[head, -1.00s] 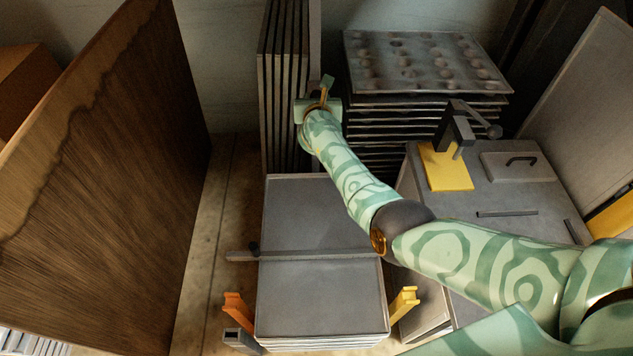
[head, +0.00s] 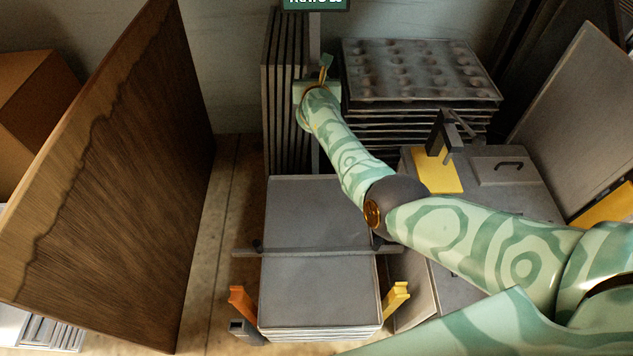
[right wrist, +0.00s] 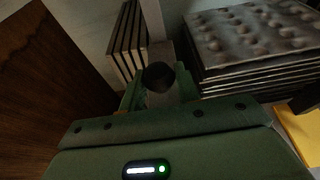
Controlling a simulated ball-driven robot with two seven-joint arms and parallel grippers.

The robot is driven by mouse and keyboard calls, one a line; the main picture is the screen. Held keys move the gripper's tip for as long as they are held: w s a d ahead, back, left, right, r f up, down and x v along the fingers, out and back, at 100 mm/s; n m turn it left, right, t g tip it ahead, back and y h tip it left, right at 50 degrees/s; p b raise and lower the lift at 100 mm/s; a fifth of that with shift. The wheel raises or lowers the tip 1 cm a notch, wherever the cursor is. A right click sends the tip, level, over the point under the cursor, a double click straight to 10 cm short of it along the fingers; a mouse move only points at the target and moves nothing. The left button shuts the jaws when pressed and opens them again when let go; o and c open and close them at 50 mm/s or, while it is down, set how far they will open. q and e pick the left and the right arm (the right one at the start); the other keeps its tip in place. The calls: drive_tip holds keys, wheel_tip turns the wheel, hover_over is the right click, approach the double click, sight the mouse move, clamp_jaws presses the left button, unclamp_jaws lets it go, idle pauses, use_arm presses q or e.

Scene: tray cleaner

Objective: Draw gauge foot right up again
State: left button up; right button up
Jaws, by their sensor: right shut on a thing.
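My right gripper (head: 323,74) is at the grey upright post (head: 314,42), between the upright tray rack and the tall tray stack. In the right wrist view, a dark round knob (right wrist: 158,77) sits between the green fingers of my right gripper (right wrist: 158,92), which is shut on it. A pale grey block shows just behind the knob, and the post (right wrist: 152,20) rises above it. I take these as the gauge and its foot; the foot's underside is hidden by the gripper. My left gripper is not in view.
Dark trays stand upright (head: 283,105) left of the post. A tray stack with a dimpled top (head: 420,70) is close on the right. A flat tray stack (head: 318,300) lies in front, crossed by a bar (head: 310,252). A brown panel (head: 120,190) stands left.

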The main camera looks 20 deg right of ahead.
sight(316, 74)
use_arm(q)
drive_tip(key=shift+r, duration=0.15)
use_arm(e)
drive_tip(key=shift+r, duration=0.3)
